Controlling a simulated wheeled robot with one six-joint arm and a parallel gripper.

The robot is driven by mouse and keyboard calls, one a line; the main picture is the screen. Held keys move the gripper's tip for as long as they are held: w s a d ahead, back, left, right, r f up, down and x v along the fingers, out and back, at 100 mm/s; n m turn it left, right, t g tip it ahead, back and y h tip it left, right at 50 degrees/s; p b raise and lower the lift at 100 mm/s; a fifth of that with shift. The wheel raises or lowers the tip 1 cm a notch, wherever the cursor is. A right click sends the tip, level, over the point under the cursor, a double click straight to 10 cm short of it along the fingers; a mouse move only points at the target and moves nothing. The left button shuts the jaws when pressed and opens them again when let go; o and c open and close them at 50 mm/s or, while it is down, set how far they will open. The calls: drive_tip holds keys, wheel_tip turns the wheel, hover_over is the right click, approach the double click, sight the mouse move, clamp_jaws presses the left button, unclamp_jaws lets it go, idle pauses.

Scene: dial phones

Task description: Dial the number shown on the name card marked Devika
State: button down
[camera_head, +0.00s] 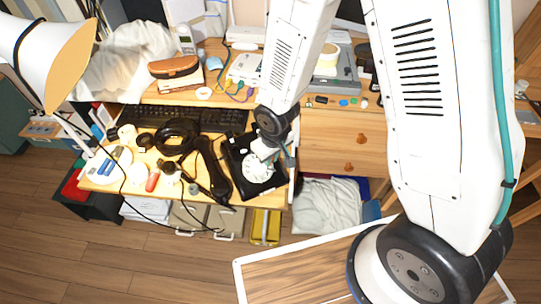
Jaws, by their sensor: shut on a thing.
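A black dial phone (234,152) with a white dial (257,174) stands near the front right of the lower desk surface. A black handset (212,172) lies on the desk just left of the phone body. My gripper (264,155) is over the upper part of the dial. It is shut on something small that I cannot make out. The arm and gripper hide part of the phone and dial. No name card marked Devika can be read in this view.
A keyboard (185,117) lies behind the phone. A black headphone-like ring (177,136), cables and small items crowd the desk on the left. A white lamp (52,50) stands far left. Drawers (345,140) stand right of the phone.

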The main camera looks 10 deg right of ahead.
drive_tip(key=shift+s, duration=0.1)
drive_tip(key=shift+s+f, duration=0.15)
drive_tip(key=shift+s+r, duration=0.35)
drive_tip(key=shift+r, duration=0.5)
wheel_tip(320, 180, up, 6)
drive_tip(key=s, duration=0.2)
drive_tip(key=shift+s+d+r, duration=0.2)
drive_tip(key=shift+s+d, duration=0.1)
drive_tip(key=shift+s, duration=0.1)
